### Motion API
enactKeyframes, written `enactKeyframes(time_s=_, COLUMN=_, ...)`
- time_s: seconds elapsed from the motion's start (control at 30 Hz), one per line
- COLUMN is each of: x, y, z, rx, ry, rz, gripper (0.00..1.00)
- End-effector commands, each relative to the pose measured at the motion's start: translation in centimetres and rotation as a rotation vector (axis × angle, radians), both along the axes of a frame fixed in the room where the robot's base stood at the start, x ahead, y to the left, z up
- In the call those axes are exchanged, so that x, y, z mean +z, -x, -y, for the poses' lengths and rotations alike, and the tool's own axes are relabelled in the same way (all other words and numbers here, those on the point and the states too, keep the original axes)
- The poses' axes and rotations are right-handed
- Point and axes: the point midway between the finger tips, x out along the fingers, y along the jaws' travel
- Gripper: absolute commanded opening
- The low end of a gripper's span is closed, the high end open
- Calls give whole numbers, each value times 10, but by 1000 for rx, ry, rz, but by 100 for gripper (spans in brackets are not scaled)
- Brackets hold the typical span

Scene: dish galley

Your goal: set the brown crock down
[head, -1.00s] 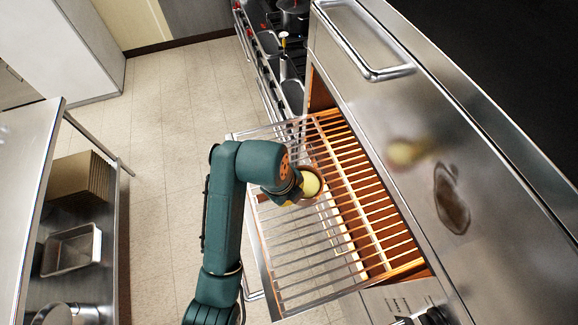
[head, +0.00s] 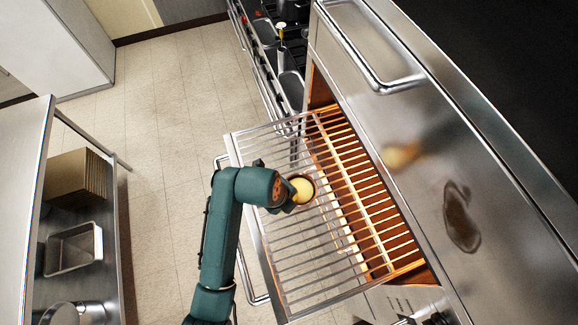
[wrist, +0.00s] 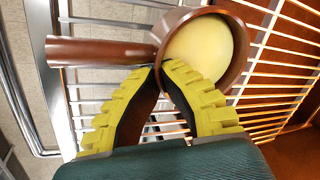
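The brown crock (head: 313,188) has a pale yellow filling and a straight side handle. In the head view it is over the pulled-out wire rack, near the oven mouth. In the wrist view the crock (wrist: 240,70) is at upper centre, its handle (wrist: 100,52) pointing left. My gripper (wrist: 162,68) has its yellow ribbed fingers drawn together at the tips, against the crock's near wall by the handle root. It looks shut on that wall. In the head view my gripper (head: 288,193) is left of the crock. I cannot tell whether the crock's base touches the rack.
The wire rack (head: 300,262) extends from the lit orange oven and has free room around the crock. The steel oven front with a bar handle (head: 382,85) rises at right. A stove with pans (head: 290,90) stands behind. A steel table (head: 25,190) is at left.

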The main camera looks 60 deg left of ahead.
Motion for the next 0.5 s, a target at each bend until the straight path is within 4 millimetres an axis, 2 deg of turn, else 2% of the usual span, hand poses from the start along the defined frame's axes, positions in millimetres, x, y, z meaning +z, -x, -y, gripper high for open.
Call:
enactKeyframes(time_s=0.13, x=-19, y=0, z=0, rx=0, ry=1, rz=1, gripper=0)
enactKeyframes(time_s=0.47, x=-24, y=-1, z=0, rx=0, ry=0, rz=2, gripper=0)
enactKeyframes(time_s=0.5, x=-26, y=0, z=0, rx=1, ry=2, rz=-2, gripper=4)
